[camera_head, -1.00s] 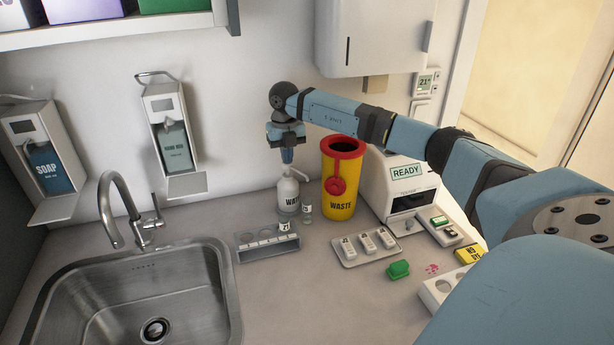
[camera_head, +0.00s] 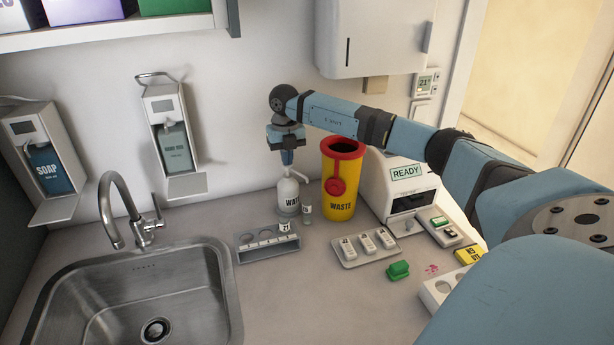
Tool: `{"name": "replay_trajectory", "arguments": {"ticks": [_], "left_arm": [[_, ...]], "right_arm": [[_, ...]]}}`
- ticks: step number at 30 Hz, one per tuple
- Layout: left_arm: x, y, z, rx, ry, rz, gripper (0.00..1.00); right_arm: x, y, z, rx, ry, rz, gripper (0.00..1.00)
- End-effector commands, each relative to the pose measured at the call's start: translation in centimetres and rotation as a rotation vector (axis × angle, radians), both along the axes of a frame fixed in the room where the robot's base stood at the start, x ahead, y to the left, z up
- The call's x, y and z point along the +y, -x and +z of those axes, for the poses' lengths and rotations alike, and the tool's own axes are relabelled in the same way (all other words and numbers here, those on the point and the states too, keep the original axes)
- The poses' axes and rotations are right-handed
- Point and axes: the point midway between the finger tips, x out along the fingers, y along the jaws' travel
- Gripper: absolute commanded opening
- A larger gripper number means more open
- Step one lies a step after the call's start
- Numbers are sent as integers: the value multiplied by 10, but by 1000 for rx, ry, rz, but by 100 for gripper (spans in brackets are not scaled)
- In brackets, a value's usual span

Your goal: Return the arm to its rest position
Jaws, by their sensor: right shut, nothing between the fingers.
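My right arm (camera_head: 420,135) comes in from the right and reaches across the counter toward the back wall. My right gripper (camera_head: 287,157) points down, shut and empty, just above the top of the white wash bottle (camera_head: 288,195). From this view I cannot tell whether its tips touch the bottle. The bottle stands upright on the counter. My left gripper is out of view.
A yellow waste bin (camera_head: 340,190) with a red rim stands right of the gripper. A white tester (camera_head: 399,185) reading READY, a cartridge tray (camera_head: 368,249), a grey vial rack (camera_head: 267,246) and a small vial (camera_head: 307,208) are close by. A sink (camera_head: 210,270) lies left.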

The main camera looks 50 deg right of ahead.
Motion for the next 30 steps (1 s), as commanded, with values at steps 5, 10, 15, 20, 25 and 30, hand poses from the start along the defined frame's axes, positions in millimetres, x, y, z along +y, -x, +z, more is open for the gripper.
{"name": "replay_trajectory", "arguments": {"ticks": [5,10,15,20,25,30], "left_arm": [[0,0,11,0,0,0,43],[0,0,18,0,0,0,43],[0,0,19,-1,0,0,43],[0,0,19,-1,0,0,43],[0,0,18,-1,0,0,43],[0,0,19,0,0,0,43]], "right_arm": [[0,0,14,0,0,0,0],[0,0,24,0,0,0,0],[0,0,25,0,0,0,0],[0,0,25,-1,0,0,0],[0,0,25,-1,0,0,0],[0,0,26,-1,0,0,0]]}}
